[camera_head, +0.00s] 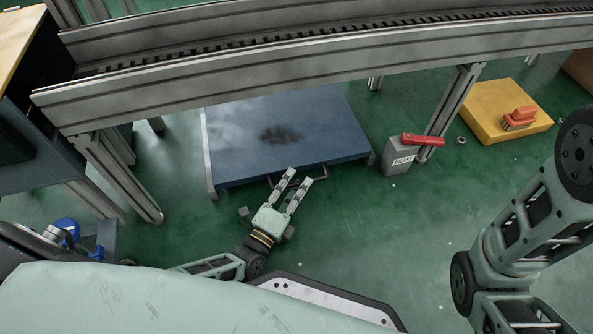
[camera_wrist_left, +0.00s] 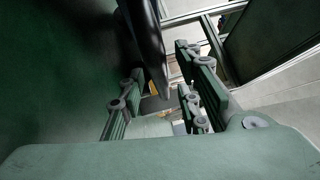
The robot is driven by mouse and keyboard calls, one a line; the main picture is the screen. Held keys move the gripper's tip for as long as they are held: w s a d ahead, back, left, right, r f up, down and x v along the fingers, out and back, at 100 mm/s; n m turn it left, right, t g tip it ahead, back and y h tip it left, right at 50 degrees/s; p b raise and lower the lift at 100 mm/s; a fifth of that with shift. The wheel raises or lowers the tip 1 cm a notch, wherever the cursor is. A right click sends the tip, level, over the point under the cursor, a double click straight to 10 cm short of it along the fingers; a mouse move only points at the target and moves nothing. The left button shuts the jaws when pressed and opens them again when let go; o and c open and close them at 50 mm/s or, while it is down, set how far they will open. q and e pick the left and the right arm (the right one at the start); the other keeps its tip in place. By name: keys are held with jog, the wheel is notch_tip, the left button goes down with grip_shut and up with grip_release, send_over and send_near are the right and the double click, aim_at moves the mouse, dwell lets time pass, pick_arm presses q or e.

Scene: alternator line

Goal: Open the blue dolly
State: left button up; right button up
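The blue dolly (camera_head: 300,120) is a low, flat, blue-topped box on the green floor, under the conveyor, with a dark smudge on top. A thin dark handle (camera_head: 322,177) runs along its front edge, partly hidden by my left gripper. My left gripper (camera_head: 301,176) is at that front edge with its two fingers spread apart, tips by the handle. In the left wrist view a dark curved bar (camera_wrist_left: 150,50) reaches in between the open fingers (camera_wrist_left: 158,100); I cannot tell whether they touch it. My right gripper is out of view; only the right arm shows.
The conveyor (camera_head: 300,70) crosses above the dolly on metal legs. A grey box with a red handle (camera_head: 400,156) stands right of the dolly. A yellow block (camera_head: 490,115) with an orange brush (camera_head: 519,118) lies farther right. Green floor in front is clear.

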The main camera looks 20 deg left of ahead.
pick_arm(q)
jog(key=shift+w+d, duration=0.1)
jog(key=shift+w, duration=0.25)
jog(key=shift+r, duration=0.1)
jog(key=shift+c, duration=0.3)
grip_shut()
